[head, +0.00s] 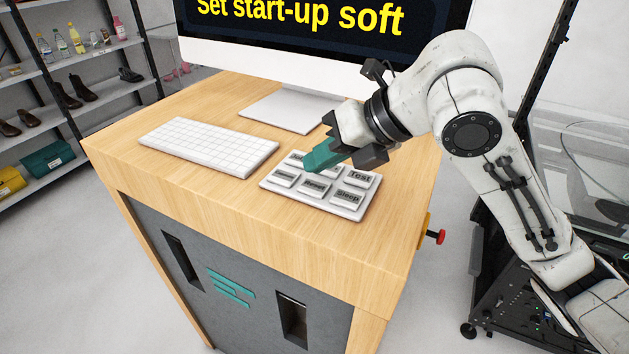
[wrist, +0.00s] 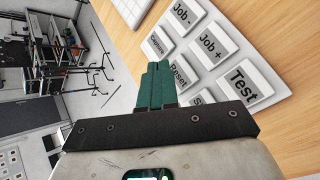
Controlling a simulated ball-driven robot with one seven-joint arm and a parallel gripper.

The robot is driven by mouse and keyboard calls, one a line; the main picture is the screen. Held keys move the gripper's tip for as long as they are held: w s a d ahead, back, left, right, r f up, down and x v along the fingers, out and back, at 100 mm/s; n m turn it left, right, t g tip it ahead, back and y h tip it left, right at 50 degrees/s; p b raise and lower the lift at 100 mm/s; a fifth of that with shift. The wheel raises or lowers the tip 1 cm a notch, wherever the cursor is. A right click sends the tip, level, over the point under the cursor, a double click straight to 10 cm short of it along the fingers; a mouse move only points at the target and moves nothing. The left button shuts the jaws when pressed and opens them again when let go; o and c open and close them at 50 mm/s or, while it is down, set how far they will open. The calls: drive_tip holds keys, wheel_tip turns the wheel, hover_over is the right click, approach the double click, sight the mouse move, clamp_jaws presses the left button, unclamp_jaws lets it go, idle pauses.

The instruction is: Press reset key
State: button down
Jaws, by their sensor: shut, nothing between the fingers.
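The reset key (head: 315,187) is the middle key of the near row on a pale key pad (head: 337,210). In the wrist view the key labelled Reset (wrist: 181,76) lies right beside the teal fingers, which partly cover it. My gripper (head: 309,165) has its teal fingers shut and empty. In the head view the fingertips are over the pad, just behind the reset key. In the wrist view the fingertips (wrist: 157,68) appear near the gap between the reset key and its neighbour. I cannot tell whether they touch the pad.
Other keys surround it: Job+ (wrist: 212,45), Job - (wrist: 182,15), Test (head: 360,177) and Sleep (head: 348,197). A white keyboard (head: 208,145) lies to the left on the wooden desk (head: 240,215). A monitor (head: 270,60) reading "Set start-up soft" stands behind. A red button (head: 437,237) is on the desk's right side.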

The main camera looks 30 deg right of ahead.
sight(322, 186)
drive_tip(key=shift+r+p, duration=1.1)
drive_tip(key=shift+r, duration=1.05)
